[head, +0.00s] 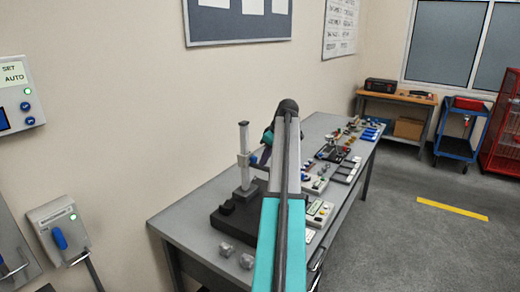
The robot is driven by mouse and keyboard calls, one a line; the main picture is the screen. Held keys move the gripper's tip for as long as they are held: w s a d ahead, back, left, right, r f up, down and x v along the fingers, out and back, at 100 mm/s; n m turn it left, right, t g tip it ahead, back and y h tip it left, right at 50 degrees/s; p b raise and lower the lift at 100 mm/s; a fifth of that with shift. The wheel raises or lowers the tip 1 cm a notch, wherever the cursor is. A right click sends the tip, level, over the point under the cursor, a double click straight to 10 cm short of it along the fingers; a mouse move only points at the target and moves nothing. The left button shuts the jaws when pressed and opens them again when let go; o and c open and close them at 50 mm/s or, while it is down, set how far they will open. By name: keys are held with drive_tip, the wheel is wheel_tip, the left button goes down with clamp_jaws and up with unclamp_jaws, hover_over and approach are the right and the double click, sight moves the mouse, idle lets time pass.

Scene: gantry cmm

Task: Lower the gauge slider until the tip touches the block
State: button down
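The gauge stand has an upright silver column (244,140) on a black base (230,222), near the left end of the grey bench. Its slider (243,159), a small pale and blue piece, sits partway up the column. A small dark piece (226,208) lies on the base; I cannot tell whether it is the block, and the gauge tip is too small to make out. My arm runs up through the middle of the view and bends down toward the slider. My gripper (260,158) is close to the slider's right side, small and partly hidden; its fingers cannot be made out.
Two grey metal cubes (236,255) lie on the bench (180,220) in front of the base. Several instruments (335,150) crowd the bench's far part. Wall boxes (58,232) are at the left. Open floor (400,235) lies to the right, with a blue cart (455,135) beyond.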

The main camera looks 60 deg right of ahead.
sight(266, 171)
drive_tip(key=shift+f+b, duration=0.95)
drive_tip(key=shift+f, duration=2.55)
idle(0.6)
drive_tip(key=shift+r, duration=0.15)
drive_tip(key=shift+r+p, duration=1.45)
drive_tip(key=shift+r, duration=1.95)
